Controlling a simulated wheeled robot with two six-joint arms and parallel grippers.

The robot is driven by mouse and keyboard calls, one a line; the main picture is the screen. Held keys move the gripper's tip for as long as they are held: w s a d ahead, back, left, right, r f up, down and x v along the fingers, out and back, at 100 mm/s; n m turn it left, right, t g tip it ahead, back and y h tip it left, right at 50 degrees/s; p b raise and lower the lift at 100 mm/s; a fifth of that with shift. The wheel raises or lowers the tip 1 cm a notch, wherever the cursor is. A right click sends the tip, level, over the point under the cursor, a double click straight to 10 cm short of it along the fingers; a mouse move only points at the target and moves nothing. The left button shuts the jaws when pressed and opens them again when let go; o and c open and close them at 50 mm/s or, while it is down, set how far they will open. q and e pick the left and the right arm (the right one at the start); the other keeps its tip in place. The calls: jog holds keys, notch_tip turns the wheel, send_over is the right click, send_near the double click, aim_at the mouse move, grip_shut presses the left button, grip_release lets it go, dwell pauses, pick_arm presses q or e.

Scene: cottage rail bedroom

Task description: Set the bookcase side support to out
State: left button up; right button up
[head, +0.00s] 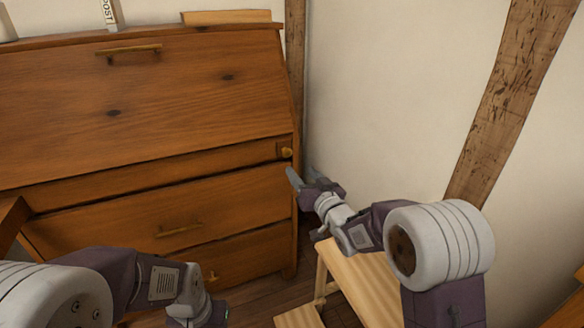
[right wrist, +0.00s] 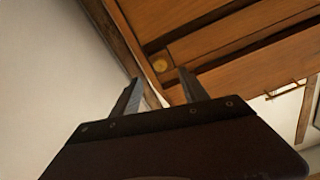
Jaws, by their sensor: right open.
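The wooden bookcase (head: 150,128) is a brown slant-front desk with drawers, on the left of the head view. Its side support (head: 280,147) shows as a small square end at the right of the narrow upper rail, looking flush with the front. My right gripper (head: 300,174) is open and empty, just below and right of the knob. In the right wrist view its fingertips (right wrist: 159,80) point towards the knob, apart from it. My left gripper (head: 213,313) is low in the head view, its fingers not visible.
The slanted front (head: 130,85) looks closed, with a brass handle (head: 133,49). A light wooden stool or chair (head: 365,280) stands below my right arm. A white wall (head: 400,90) with timber posts is close on the right.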

aim_at(288, 155)
jog(key=b+x, duration=0.3)
jog(key=x, duration=0.4)
jog(key=shift+w+a, duration=0.2)
jog(key=shift+w, duration=0.1)
jog(key=shift+w+a+r, duration=0.1)
jog(key=shift+w+a, duration=0.15)
jog(key=shift+w, duration=0.4)
grip_shut()
dwell(0.5)
